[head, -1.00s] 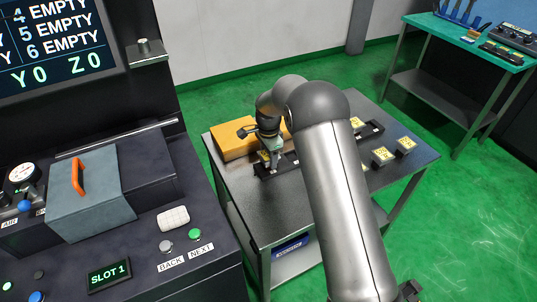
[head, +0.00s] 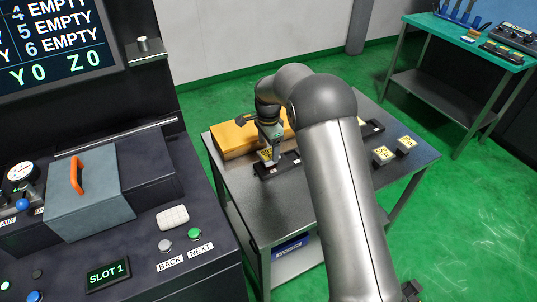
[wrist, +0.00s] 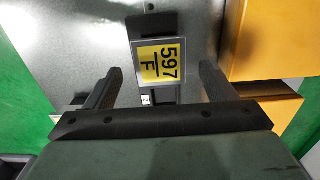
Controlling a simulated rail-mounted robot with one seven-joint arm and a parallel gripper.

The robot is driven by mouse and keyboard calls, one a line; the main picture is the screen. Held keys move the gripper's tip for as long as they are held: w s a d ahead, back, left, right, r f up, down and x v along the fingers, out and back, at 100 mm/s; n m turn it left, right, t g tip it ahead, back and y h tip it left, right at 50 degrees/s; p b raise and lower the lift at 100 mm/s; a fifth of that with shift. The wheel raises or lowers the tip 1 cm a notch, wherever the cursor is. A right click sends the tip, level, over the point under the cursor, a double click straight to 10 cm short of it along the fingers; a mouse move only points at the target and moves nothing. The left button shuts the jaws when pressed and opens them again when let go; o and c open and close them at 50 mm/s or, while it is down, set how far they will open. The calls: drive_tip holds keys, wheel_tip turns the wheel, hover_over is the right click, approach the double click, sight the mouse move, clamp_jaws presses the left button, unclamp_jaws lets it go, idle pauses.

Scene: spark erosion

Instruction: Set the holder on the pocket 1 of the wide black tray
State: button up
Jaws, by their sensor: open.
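In the head view my gripper (head: 268,146) stands above the tray's left end. My arm hides the tray's right part.
A yellow-orange box (head: 232,138) lies just behind the tray, close to my gripper. Two more yellow-labelled holders (head: 384,155) (head: 406,145) stand on the table's right side. Another black piece (head: 372,129) shows behind my arm. The table's front left is clear.

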sight(268, 154)
wheel_tip(268, 154, up, 7)
drive_tip(key=s+d+r+n, duration=0.3)
drive_tip(key=s+d+r, duration=0.3)
drive_tip(key=s+d, duration=0.1)
drive_tip(key=s+d+n, duration=0.3)
drive_tip(key=s, duration=0.7)
drive_tip(key=s+d+f+n, duration=0.1)
drive_tip(key=s+d+n, duration=0.2)
drive_tip(key=s, duration=0.7)
drive_tip(key=s+d+n, duration=0.3)
drive_tip(key=s+d, duration=0.2)
drive_tip(key=s, duration=0.5)
drive_tip(key=shift+s+f+t+b, duration=0.2)
drive_tip(key=shift+f+t+b, duration=0.1)
drive_tip(key=shift+f+b, duration=0.1)
